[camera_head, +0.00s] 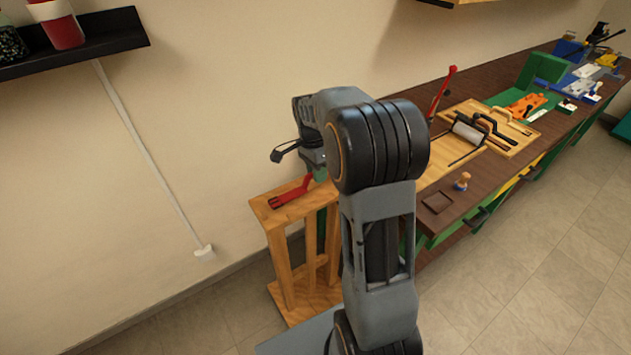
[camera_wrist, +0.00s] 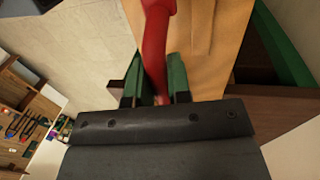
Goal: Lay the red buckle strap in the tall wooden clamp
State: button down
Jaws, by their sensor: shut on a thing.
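The tall wooden clamp (camera_head: 290,268) is a light wooden stand with a flat top and upright legs, left of my arm. The red buckle strap (camera_head: 290,193) shows over its top, with one end rising toward my gripper (camera_head: 320,174). In the wrist view, the strap (camera_wrist: 157,40) runs between the green fingertips of my gripper (camera_wrist: 155,88), which is shut on it. The light wooden surface (camera_wrist: 200,35) lies beyond the fingers there. My wrist hides part of the clamp's top. I cannot tell whether the strap touches the wood.
A dark workbench (camera_head: 490,180) runs along the wall to the right. It bears a wooden tray (camera_head: 517,137) of tools, an upright red handle (camera_head: 441,92) and a small dark square tray (camera_head: 437,202). A dark shelf (camera_head: 110,35) hangs at upper left. The floor (camera_head: 190,335) at lower left is clear.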

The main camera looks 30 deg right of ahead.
jog(key=shift+w+a+f, duration=0.1)
jog(key=shift+a+f, duration=0.05)
jog(key=shift+f, duration=0.8)
jog(key=shift+w+a+f, duration=0.1)
jog(key=shift+a+f, duration=0.05)
jog(key=shift+f, duration=0.8)
jog(key=shift+f, duration=0.15)
jog(key=c, duration=1.1)
grip_release()
jog(key=shift+o, duration=0.2)
notch_tip(320, 180, up, 11)
jog(key=w, duration=0.2)
jog(key=s+a+n+t, duration=0.3)
jog(key=s+a+n, duration=0.1)
jog(key=s+n, duration=0.4)
jog(key=s+a+f+n+t, duration=0.1)
jog(key=s+a+n+t, duration=0.2)
jog(key=s+a+n, duration=0.2)
jog(key=s+n, duration=0.3)
jog(key=s, duration=0.2)
jog(key=shift+a+f+n, duration=0.15)
jog(key=shift+n, duration=0.25)
